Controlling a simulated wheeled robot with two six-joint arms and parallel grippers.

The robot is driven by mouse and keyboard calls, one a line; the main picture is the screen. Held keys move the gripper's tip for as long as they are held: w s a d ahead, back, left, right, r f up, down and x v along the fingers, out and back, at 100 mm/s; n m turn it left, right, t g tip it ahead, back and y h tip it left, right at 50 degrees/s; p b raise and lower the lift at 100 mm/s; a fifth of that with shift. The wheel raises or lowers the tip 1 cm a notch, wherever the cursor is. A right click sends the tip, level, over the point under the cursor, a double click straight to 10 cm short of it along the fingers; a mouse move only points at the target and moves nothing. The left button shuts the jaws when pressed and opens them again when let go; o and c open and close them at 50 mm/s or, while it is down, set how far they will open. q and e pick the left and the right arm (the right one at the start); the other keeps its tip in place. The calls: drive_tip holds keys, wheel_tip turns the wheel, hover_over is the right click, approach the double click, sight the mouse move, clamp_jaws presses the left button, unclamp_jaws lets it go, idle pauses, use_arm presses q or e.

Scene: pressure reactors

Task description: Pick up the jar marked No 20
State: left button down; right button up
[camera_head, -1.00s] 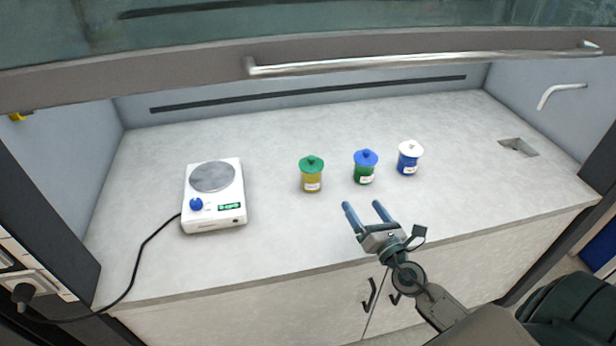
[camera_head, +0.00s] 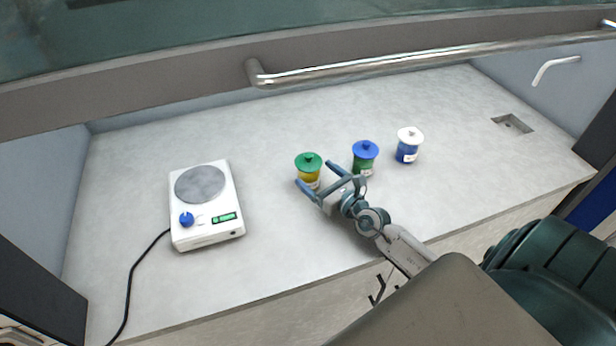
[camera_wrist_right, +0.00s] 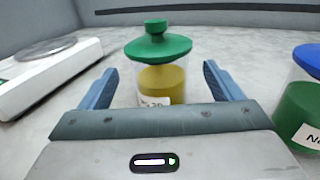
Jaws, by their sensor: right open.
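The jar with a green lid and yellow contents (camera_head: 308,160) stands upright on the worktop, left of the other two jars. In the right wrist view this jar (camera_wrist_right: 161,78) is centred between the fingers, and its white label seems to read "20", partly hidden by my gripper body. My right gripper (camera_head: 313,172) is open, its two fingertips right at the near side of this jar, one on each side in the picture. I cannot tell whether they touch it. My left gripper is not in view.
A green jar with a blue lid (camera_head: 364,150) stands close to the right finger. A blue jar with a white lid (camera_head: 408,146) is further right. A white hotplate (camera_head: 228,215) with a cable is at left. A metal bar (camera_head: 400,64) crosses above; the front worktop is clear.

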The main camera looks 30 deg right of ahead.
sight(304, 166)
drive_tip(key=shift+w+a, duration=0.1)
drive_tip(key=shift+w, duration=0.3)
drive_tip(key=w, duration=0.1)
drive_tip(key=w+b, duration=0.1)
drive_tip(key=w, duration=0.1)
drive_tip(key=w+f, duration=0.1)
drive_tip(key=w, duration=0.1)
drive_tip(key=shift+a, duration=0.35)
drive_tip(key=shift+w, duration=0.15)
drive_tip(key=shift+r, duration=0.15)
drive_tip(key=shift+c, duration=0.7)
drive_tip(key=c, duration=1.1)
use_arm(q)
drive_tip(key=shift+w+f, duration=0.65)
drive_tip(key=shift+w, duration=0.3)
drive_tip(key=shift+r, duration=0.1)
use_arm(e)
drive_tip(key=shift+r, duration=0.1)
